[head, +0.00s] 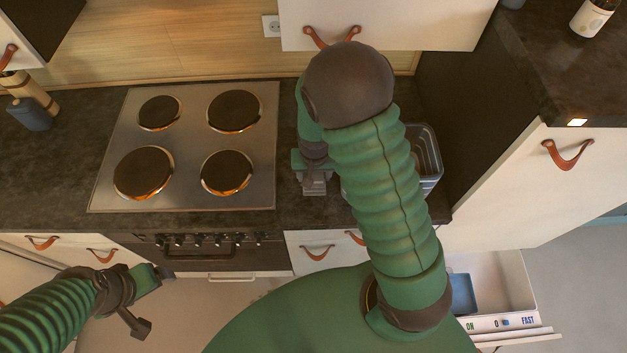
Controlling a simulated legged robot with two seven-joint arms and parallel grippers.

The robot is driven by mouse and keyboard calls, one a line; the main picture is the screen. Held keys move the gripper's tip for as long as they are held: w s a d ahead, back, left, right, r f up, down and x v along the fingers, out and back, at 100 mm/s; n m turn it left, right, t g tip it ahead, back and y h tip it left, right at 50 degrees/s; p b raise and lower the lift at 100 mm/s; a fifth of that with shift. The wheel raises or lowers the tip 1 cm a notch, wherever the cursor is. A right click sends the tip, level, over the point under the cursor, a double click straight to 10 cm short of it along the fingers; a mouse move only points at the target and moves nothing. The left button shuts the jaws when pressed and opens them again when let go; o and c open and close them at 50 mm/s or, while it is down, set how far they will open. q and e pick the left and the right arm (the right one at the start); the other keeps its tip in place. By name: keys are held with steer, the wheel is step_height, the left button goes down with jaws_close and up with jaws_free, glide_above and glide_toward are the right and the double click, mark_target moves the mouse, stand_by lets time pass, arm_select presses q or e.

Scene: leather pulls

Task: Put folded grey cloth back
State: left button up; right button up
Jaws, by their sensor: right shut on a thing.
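My right arm reaches over the counter to the right of the stove. Its gripper (313,181) points down there, shut on a small grey piece that I take to be the folded grey cloth (314,188). Most of the cloth is hidden by the gripper, and I cannot tell whether it touches the counter. My left gripper (151,300) is at the lower left, in front of the cabinets, with its fingers apart and nothing between them.
The stove (190,195) has several plates with orange rims. A grey bin (431,160) stands right of my arm, partly hidden by it. An open white drawer (512,275) at lower right holds a blue thing (463,294). A white upper cabinet (400,25) hangs above the counter.

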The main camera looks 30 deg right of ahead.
mark_target(314, 176)
steer(key=shift+w+d+f+b, duration=0.1)
steer(key=shift+w+f+b, duration=0.05)
steer(key=shift+f+b, duration=0.25)
step_height(314, 176, down, 3)
steer(key=b, duration=0.3)
steer(key=shift+f, duration=0.1)
steer(key=shift+r, duration=0.2)
steer(key=shift+c, duration=0.7)
steer(key=shift+f, duration=0.1)
steer(key=o, duration=1.3)
